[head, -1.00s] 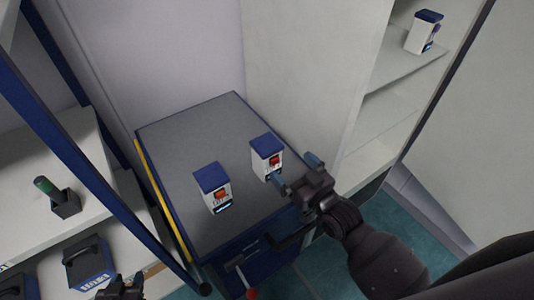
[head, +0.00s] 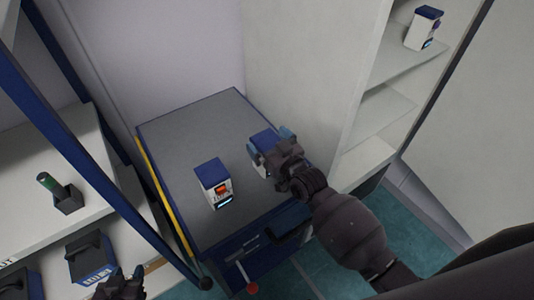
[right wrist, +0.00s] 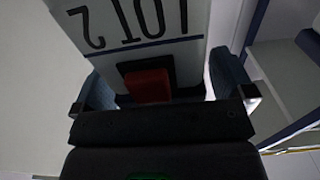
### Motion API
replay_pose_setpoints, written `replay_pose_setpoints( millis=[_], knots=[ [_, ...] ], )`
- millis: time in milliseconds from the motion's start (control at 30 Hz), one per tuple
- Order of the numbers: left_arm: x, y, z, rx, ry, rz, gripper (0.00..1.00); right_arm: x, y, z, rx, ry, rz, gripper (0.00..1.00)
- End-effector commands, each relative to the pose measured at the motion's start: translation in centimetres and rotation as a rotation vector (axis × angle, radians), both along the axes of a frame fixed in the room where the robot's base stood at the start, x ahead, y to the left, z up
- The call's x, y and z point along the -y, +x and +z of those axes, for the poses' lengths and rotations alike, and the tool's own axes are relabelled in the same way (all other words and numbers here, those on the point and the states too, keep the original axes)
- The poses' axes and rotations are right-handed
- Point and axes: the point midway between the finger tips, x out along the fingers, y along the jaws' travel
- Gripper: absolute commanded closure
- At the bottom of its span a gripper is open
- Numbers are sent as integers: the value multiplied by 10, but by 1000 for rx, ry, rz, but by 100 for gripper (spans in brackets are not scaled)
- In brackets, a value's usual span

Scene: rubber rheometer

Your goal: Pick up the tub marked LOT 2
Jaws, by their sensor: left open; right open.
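The tub marked LOT 2 (right wrist: 165,50) fills the top of the right wrist view, its lettering upside down above a red square. In the head view its blue lid (head: 264,139) shows on the grey-topped cabinet, the rest mostly hidden by my gripper. My right gripper (head: 270,146) is open, with one finger on each side of this tub; I cannot tell whether they touch it. A similar white tub (head: 216,187) with a blue lid and red-orange mark stands to its left, its lettering too small to read surely. My left gripper (head: 120,284) is low at the left, away from the tubs.
The blue cabinet (head: 190,130) has free room on its top behind the tubs. Another tub (head: 424,30) stands on a shelf at the upper right.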

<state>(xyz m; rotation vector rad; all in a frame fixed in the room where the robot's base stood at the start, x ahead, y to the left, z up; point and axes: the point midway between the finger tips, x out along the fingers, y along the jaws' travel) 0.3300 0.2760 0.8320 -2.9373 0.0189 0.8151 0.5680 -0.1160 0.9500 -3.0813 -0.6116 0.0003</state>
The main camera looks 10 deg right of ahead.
Motion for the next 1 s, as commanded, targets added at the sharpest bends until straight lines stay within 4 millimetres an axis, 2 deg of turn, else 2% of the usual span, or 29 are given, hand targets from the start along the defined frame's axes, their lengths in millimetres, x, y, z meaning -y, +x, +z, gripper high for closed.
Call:
replay_pose_setpoints(
  millis=[167,633,867,1000],
  knots=[
    [0,0,0,0,-1,1,57,0,0,0,0,0,0,0],
    [0,-5,-2,-8,-1,3,57,0,0,0,-1,0,0,72],
    [0,-5,-3,-10,-1,3,57,0,0,1,1,0,0,72],
    [0,-5,-1,-9,-1,3,57,0,0,9,4,2,0,72]
  ],
)
